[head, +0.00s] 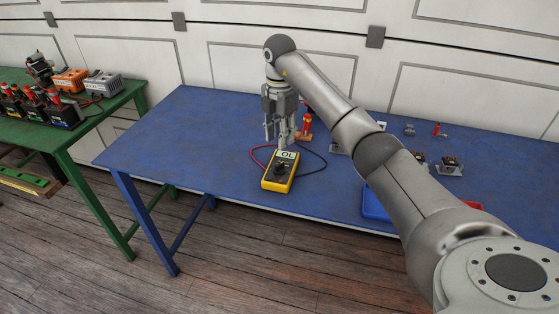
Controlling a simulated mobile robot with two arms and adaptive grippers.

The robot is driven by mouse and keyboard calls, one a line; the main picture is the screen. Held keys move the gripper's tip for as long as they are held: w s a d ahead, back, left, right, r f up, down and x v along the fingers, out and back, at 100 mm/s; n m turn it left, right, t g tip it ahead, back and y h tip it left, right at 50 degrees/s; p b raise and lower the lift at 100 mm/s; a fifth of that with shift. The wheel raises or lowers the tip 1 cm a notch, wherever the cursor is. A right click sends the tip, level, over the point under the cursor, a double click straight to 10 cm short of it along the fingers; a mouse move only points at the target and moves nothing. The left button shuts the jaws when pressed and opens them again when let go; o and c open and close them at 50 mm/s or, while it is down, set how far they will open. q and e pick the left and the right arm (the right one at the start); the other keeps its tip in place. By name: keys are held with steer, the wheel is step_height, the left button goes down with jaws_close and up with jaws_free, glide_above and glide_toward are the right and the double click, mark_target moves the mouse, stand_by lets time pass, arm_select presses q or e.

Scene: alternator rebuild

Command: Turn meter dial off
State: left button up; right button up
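The yellow multimeter (281,171) lies on the blue table near its front edge, with its face up. Its display at the top end reads "OL", and a dark round dial (281,168) sits below the display. A red lead and a black lead run from it over the tabletop. My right gripper (277,137) points down just behind and above the meter's display end, apart from the dial. Its fingers look spread with a gap between them, and I see nothing held. My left gripper is not in view.
A red and orange part (305,124) stands just behind my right gripper. A blue bin (374,206) sits at the front edge, partly behind my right arm. Small parts (449,165) lie further right. A green table (85,122) with chargers and batteries stands left. The blue table's left part is clear.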

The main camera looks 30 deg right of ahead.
mark_target(280, 164)
step_height(280, 164, down, 10)
steer(key=shift+r+p, duration=0.15)
steer(key=shift+p, duration=0.8)
jaws_close()
